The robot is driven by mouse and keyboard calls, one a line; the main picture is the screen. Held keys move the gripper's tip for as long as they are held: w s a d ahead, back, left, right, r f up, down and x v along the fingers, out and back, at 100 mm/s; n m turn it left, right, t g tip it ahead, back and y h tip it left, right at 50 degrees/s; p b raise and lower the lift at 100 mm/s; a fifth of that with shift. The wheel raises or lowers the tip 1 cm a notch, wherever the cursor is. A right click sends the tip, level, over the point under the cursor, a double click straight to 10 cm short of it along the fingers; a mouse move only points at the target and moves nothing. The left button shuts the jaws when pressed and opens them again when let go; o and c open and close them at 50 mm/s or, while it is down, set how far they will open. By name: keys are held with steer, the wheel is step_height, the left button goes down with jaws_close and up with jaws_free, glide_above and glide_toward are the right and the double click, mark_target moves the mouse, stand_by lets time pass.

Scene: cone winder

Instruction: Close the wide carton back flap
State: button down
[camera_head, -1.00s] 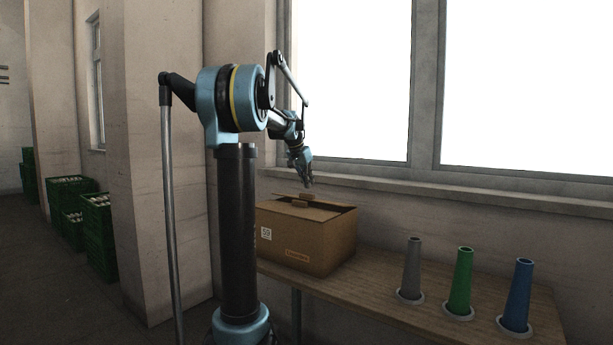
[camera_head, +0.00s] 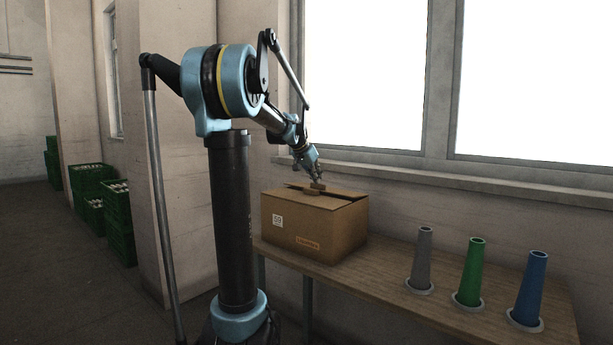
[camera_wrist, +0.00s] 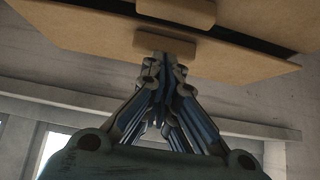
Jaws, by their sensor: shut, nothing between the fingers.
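The brown cardboard carton (camera_head: 330,236) stands on the wooden bench below the window. Its top flaps lie nearly flat, with a dark gap between them. In the wrist view the wide flap on the window side (camera_wrist: 90,32) spans the picture and carries a small tab (camera_wrist: 165,45). Another tab (camera_wrist: 178,10) on the opposite flap lies across the dark gap. My gripper (camera_head: 317,178) is shut and empty, just above the carton top. In the wrist view its fingertips (camera_wrist: 163,62) are at the window-side flap's tab; I cannot tell whether they touch.
Grey (camera_head: 421,258), green (camera_head: 469,272) and blue (camera_head: 530,290) cones stand on the bench (camera_head: 400,300) right of the carton. The window ledge (camera_head: 450,178) runs behind the carton. Green crates (camera_head: 118,225) stand at the far left.

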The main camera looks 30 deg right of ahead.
steer(key=shift+s+a+f, duration=0.1)
steer(key=shift+s+f, duration=0.1)
steer(key=shift+f, duration=0.1)
steer(key=shift+a+f, duration=0.3)
steer(key=shift+f, duration=0.1)
steer(key=shift+r, duration=0.15)
steer(key=shift+w+r, duration=0.1)
steer(key=shift+r, duration=1.05)
step_height(320, 180, up, 3)
steer(key=shift+f, duration=0.2)
steer(key=v, duration=1)
steer(key=shift+a, duration=0.2)
